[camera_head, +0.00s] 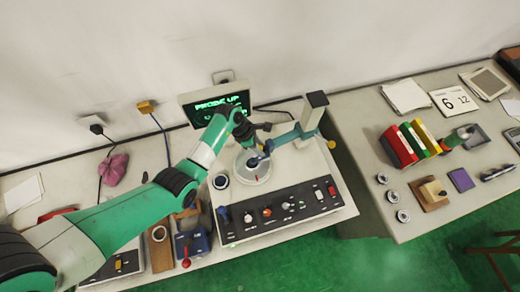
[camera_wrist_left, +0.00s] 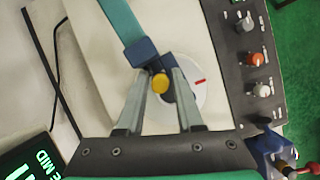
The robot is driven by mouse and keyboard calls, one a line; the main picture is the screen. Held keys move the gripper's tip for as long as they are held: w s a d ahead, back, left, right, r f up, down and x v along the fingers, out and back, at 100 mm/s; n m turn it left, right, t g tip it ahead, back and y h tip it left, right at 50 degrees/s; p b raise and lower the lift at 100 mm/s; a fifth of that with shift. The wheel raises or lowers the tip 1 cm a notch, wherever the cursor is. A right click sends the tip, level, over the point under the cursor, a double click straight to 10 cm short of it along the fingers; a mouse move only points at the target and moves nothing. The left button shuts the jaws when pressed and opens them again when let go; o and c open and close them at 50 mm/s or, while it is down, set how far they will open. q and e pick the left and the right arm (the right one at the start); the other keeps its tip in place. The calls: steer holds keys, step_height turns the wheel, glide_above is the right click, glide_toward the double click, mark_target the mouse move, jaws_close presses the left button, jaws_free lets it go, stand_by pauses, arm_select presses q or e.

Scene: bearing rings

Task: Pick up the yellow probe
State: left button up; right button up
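The yellow probe (camera_wrist_left: 160,83) shows in the left wrist view as a round yellow end below a dark blue holder (camera_wrist_left: 141,52) on a teal arm. In the head view, this teal arm (camera_head: 288,136) reaches left from a post on the machine, over a round pale disc (camera_head: 253,174). My left gripper (camera_head: 260,143) is over the disc at the arm's end. In the wrist view its two fingers (camera_wrist_left: 160,76) are apart, one on each side of the probe; I cannot tell whether they touch it. My right gripper is not in view.
The machine's dark control panel (camera_head: 285,211) with several knobs lies in front of the disc. A dark ring (camera_head: 221,181) sits left of the disc. Several metal rings (camera_head: 392,196) and coloured binders (camera_head: 398,147) are on the right table.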

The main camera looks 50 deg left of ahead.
arm_select(q)
jaws_close()
step_height(320, 180, up, 10)
steer(key=shift+r+p, duration=0.1)
steer(key=shift+p, duration=0.8)
step_height(320, 180, up, 7)
steer(key=p, duration=0.8)
